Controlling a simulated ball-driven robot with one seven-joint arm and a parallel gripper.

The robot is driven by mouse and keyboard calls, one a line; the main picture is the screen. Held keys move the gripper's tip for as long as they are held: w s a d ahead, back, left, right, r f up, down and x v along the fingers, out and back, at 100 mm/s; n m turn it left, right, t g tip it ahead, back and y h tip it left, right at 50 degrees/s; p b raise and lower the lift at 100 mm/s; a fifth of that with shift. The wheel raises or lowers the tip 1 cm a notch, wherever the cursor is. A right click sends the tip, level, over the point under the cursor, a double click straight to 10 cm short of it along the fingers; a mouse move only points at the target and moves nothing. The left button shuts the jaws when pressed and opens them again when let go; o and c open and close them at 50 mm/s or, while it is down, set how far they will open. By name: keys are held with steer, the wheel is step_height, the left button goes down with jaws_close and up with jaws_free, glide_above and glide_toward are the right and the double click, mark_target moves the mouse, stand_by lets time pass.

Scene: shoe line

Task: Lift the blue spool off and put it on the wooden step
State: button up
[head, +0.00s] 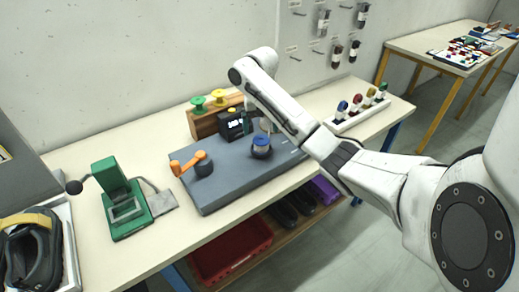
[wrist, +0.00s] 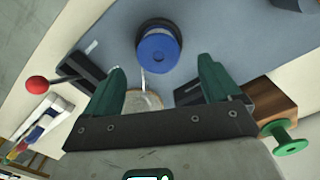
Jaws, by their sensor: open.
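The blue spool (head: 261,140) sits upright on a dark round base on the grey slab, right of the slab's middle. In the wrist view the blue spool (wrist: 158,48) shows its round top ahead of the fingers. My gripper (wrist: 162,68) is open and empty, its green fingers spread to either side and short of the spool. In the head view the fingers are partly hidden beside a dark display box. The wooden step (head: 207,122) stands behind the slab, bearing a green and a yellow spool. Its corner also shows in the wrist view (wrist: 272,98).
An orange crank (head: 188,163) stands on the slab's left, and a dark display box (head: 235,124) at its back. A white rack (head: 358,118) of coloured spools is right. A green press (head: 122,200) stands left. A red-knobbed lever (wrist: 38,85) is near the gripper.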

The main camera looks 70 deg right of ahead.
mark_target(261, 138)
step_height(261, 138, down, 2)
steer(key=shift+b, duration=0.4)
steer(key=shift+d+f+p, duration=0.1)
steer(key=shift+f+p, duration=0.25)
steer(key=shift+f, duration=1.6)
steer(key=c, duration=1.2)
